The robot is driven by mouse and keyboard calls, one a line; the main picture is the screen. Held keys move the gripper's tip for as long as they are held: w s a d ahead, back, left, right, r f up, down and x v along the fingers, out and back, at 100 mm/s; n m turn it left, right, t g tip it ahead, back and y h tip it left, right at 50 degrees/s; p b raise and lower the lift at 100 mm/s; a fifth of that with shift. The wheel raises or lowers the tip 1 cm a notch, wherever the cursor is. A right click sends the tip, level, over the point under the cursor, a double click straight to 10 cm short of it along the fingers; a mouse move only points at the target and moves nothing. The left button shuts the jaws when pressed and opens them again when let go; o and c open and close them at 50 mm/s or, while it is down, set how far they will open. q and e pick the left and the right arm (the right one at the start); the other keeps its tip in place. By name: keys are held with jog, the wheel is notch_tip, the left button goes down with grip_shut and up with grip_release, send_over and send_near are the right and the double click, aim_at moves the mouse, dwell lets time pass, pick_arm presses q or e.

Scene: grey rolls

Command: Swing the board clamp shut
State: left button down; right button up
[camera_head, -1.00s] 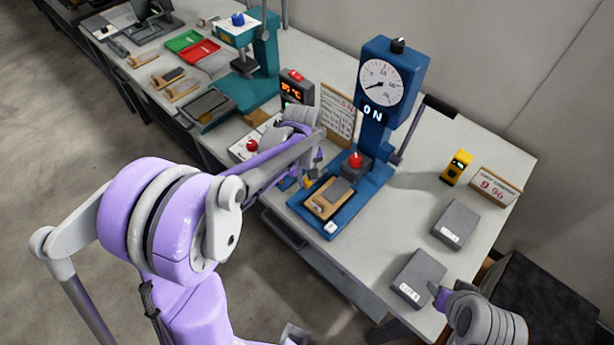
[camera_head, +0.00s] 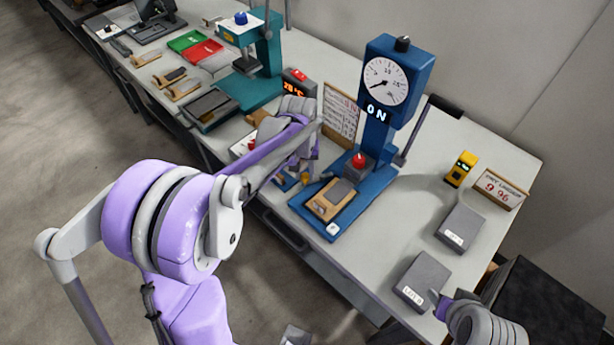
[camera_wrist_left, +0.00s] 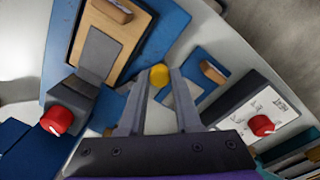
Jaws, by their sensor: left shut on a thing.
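A blue press (camera_head: 375,150) with a round dial and an "ON" sign stands on the bench. On its base a wooden board (camera_head: 326,208) carries a grey plate; the board also shows in the left wrist view (camera_wrist_left: 115,35). My left gripper (camera_wrist_left: 159,85) is shut on a round yellow knob (camera_wrist_left: 159,74) beside the blue base. The knob also shows in the head view (camera_head: 306,178). I cannot make out the clamp's arm or how far it is swung. My right gripper (camera_head: 441,306) shows only in part near the bench's front right, beside a grey box.
A red button (camera_wrist_left: 57,120) is on the press and another (camera_wrist_left: 262,125) on a white panel. Two grey labelled boxes (camera_head: 460,228) (camera_head: 421,280), a yellow device (camera_head: 461,168) and a price sign (camera_head: 499,188) stand at right. A teal press (camera_head: 262,65) and trays are at the back left.

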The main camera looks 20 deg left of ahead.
pick_arm(q)
jog(key=m, duration=0.1)
jog(key=w+a+m, duration=0.1)
jog(key=shift+m+b, duration=0.3)
jog(key=shift+m, duration=0.1)
jog(key=m, duration=0.1)
jog(key=w+m, duration=0.1)
jog(key=shift+w+a+m, duration=0.15)
jog(key=shift+a+m, duration=0.05)
jog(key=shift+m, duration=0.2)
jog(key=shift+w+a+m+g+b, duration=0.15)
jog(key=shift+w+m, duration=0.2)
jog(key=shift+m, duration=0.45)
jog(key=shift+w+d+m+g+b, duration=0.1)
jog(key=shift+w+m+b, duration=0.2)
jog(key=shift+m, duration=0.5)
jog(key=shift+w+a+m+g+b, duration=0.1)
jog(key=shift+w+m, duration=0.3)
jog(key=shift+m, duration=0.4)
jog(key=c, duration=0.6)
grip_release()
